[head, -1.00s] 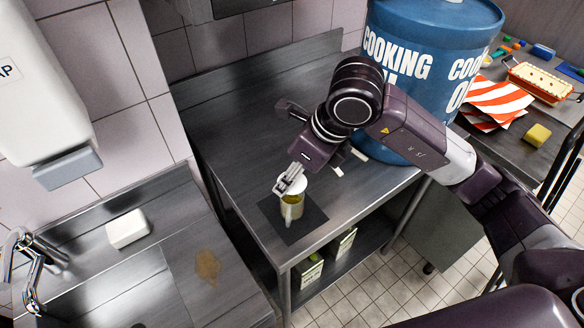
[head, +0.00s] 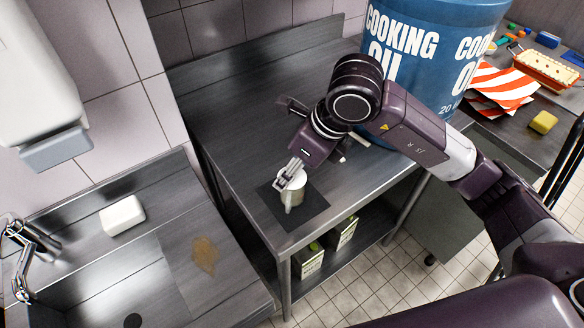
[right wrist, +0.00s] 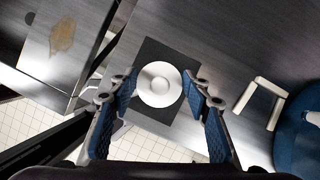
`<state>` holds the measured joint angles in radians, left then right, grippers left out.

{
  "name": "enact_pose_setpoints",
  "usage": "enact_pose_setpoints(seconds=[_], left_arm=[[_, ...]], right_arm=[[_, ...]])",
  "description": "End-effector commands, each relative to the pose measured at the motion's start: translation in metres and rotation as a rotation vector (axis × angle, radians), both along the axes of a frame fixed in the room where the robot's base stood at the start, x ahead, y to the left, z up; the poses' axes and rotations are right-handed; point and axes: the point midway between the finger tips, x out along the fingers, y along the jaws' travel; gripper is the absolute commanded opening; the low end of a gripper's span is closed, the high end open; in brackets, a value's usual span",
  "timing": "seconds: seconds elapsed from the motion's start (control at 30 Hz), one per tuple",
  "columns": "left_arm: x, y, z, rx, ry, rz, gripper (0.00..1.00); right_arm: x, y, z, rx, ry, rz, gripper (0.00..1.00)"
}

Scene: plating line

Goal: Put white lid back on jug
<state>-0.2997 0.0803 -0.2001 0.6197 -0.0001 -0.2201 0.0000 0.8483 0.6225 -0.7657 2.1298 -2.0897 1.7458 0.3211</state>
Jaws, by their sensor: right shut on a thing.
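The jug (head: 291,198) stands upright on a dark mat (head: 309,211) near the front corner of the steel table. It looks clear and pale, with a white handle facing the front. The round white lid (head: 297,179) is at the jug's mouth; whether it is fully seated I cannot tell. In the right wrist view the lid (right wrist: 160,84) shows from above and covers the jug's opening. My right gripper (head: 289,177) is at the lid from above, shut on it, with its blue-padded fingers (right wrist: 163,103) on either side. My left gripper is not in view.
A large blue cooking oil drum (head: 440,50) stands at the table's back right. A pale angled piece (right wrist: 262,100) lies near it. At left are a sink, a tap (head: 22,250) and a white block (head: 122,215). Cartons (head: 309,260) sit on the shelf below. The table's back left is clear.

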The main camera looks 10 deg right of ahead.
Motion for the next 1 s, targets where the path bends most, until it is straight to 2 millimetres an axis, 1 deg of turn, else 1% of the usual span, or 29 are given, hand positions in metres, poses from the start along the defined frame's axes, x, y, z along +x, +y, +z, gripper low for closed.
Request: enact_pose_setpoints(seconds=[0.27,0.6,0.87,0.9,1.0], left_arm=[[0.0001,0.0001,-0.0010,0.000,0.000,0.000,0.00],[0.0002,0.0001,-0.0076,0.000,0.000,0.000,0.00],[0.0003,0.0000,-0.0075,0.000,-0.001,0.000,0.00],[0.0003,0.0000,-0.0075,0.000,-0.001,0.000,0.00],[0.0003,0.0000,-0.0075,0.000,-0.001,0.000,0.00]], right_arm=[[0.0000,0.0000,-0.0005,0.000,0.000,0.000,0.35],[-0.0001,-0.0001,-0.0028,-0.001,-0.001,0.001,0.35],[-0.0003,0.0000,-0.0020,0.000,0.000,0.000,0.35],[-0.0003,-0.0001,-0.0020,0.000,0.000,0.000,0.45],[-0.0002,-0.0001,-0.0019,0.000,0.000,0.000,0.56]])
